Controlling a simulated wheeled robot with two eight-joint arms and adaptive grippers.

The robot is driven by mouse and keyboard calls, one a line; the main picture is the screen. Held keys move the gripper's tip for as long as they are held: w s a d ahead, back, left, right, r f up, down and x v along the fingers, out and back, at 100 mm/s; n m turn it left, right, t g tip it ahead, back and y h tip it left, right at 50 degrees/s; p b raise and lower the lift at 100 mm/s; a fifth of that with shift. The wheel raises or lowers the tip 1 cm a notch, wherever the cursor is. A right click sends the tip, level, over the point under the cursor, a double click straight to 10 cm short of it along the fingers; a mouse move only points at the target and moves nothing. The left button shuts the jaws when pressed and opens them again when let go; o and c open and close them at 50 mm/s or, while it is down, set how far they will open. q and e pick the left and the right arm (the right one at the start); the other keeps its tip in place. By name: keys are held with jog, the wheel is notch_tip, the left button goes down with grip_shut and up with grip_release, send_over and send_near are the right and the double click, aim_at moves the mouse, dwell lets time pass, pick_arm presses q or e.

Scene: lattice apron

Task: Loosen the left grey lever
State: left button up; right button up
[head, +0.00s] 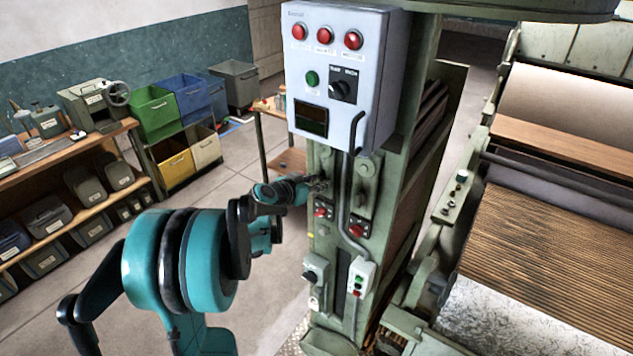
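The green machine column (397,190) stands in the middle of the head view. Below its control box are two grey levers side by side. The left grey lever (326,160) is partly hidden by my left gripper. The right grey lever (365,170) is in clear view, with a round pivot at its top. My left gripper (320,184) is at the lower part of the left lever, with its fingers pointing right at the column. It is too small and dark to tell whether the fingers are closed on the lever or touching it. My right gripper is out of view.
A grey control box (335,75) with red lamps overhangs the levers. Red knobs (321,212) sit just below them, and a conduit (345,200) runs down between them. Shelves (90,150) and coloured bins (155,112) stand left. Open floor lies between.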

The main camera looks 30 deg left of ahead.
pick_arm(q)
jog(key=c, duration=0.7)
jog(key=shift+s, duration=0.1)
grip_shut()
jog(key=shift+a+f+n+t+h+b, duration=0.25)
jog(key=shift+n+h+b, duration=0.7)
jog(key=shift+n+b, duration=0.6)
jog(key=shift+a+f+n+t+h+b, duration=0.15)
jog(key=shift+a+n+h+b, duration=0.2)
jog(key=shift+n+h+b, duration=0.95)
jog(key=shift+a+f+n+t+h+b, duration=0.25)
jog(key=shift+n+h+b, duration=0.4)
jog(key=shift+n+b, duration=1.2)
jog(key=shift+r+b, duration=0.1)
jog(key=shift+b, duration=0.25)
